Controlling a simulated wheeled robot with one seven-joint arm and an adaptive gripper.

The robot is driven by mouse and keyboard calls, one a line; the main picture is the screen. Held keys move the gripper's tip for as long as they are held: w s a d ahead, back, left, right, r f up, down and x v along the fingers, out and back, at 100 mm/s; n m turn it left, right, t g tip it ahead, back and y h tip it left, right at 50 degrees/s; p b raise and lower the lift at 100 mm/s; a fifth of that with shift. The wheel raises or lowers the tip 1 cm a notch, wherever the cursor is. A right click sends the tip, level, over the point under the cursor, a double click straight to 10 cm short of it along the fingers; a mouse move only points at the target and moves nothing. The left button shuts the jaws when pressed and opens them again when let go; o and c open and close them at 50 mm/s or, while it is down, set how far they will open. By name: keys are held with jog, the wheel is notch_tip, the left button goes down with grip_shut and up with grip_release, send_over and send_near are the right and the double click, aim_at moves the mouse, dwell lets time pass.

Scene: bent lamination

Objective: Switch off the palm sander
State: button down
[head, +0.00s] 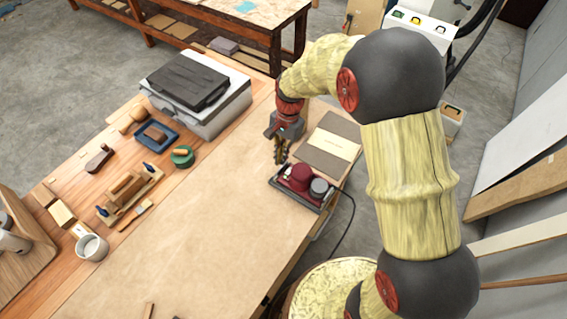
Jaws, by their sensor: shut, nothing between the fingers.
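What looks like the palm sander (300,177), a dark red rounded body, sits in a shallow dark tray (283,188) at the right edge of the bench in the head view. A grey cylinder (319,187) stands at its right, and I cannot tell whether it is part of the sander. The sander's switch is too small to make out. My gripper (281,160) points down, shut and empty, just behind and left of the sander. It appears above the far left corner of the tray, apart from the sander.
A black cable (345,222) hangs off the bench's right side. A grey case (196,92) stands at the back left. A blue tray (157,137), a green-topped tin (182,157) and a white mug (92,247) are left. The bench middle is clear.

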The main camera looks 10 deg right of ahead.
jog(key=shift+s+a+r, duration=0.1)
jog(key=shift+a+r, duration=0.05)
jog(key=shift+r, duration=0.5)
jog(key=shift+s+a+r, duration=0.1)
jog(key=shift+a+r, duration=0.1)
jog(key=shift+r, duration=0.5)
jog(key=shift+s+a+r, duration=0.1)
jog(key=shift+a+r, duration=0.05)
jog(key=shift+r, duration=0.5)
